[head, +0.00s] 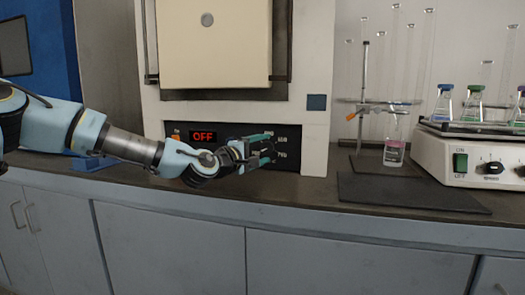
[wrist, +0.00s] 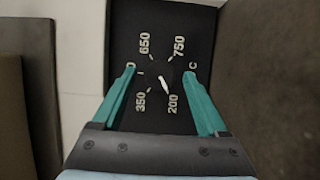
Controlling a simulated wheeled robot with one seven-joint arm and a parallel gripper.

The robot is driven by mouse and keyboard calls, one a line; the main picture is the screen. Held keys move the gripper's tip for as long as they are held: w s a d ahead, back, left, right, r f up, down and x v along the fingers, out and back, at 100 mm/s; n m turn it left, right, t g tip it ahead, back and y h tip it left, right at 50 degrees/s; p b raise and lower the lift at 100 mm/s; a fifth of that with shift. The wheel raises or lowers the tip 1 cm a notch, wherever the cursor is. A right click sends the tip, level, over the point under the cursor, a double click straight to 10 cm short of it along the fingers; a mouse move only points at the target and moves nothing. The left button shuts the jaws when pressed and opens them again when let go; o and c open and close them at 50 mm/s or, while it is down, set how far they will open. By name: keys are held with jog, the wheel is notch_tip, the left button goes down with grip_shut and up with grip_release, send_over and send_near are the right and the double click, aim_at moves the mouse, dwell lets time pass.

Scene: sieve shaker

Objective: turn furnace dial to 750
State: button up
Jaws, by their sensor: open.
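The furnace (head: 215,45) stands at the back, its cream door shut. Its black control panel (head: 293,160) has a lit display (head: 203,137) reading OFF. In the wrist view the small dark dial (wrist: 159,77) sits among the marks 200, 350, 650 and 750, with another mark partly hidden by the left finger. Its white pointer is directed toward 200. My gripper (head: 268,150) is in front of the panel's right part and hides the dial in the head view. In the wrist view my gripper (wrist: 160,73) is open, a finger on either side of the dial with gaps between.
An orange switch (head: 175,137) is left of the display. A dark mat (head: 410,193) lies on the counter to the right. Grey cabinets are below.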

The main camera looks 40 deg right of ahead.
grip_shut()
dwell(0.5)
jog(key=shift+r, duration=0.1)
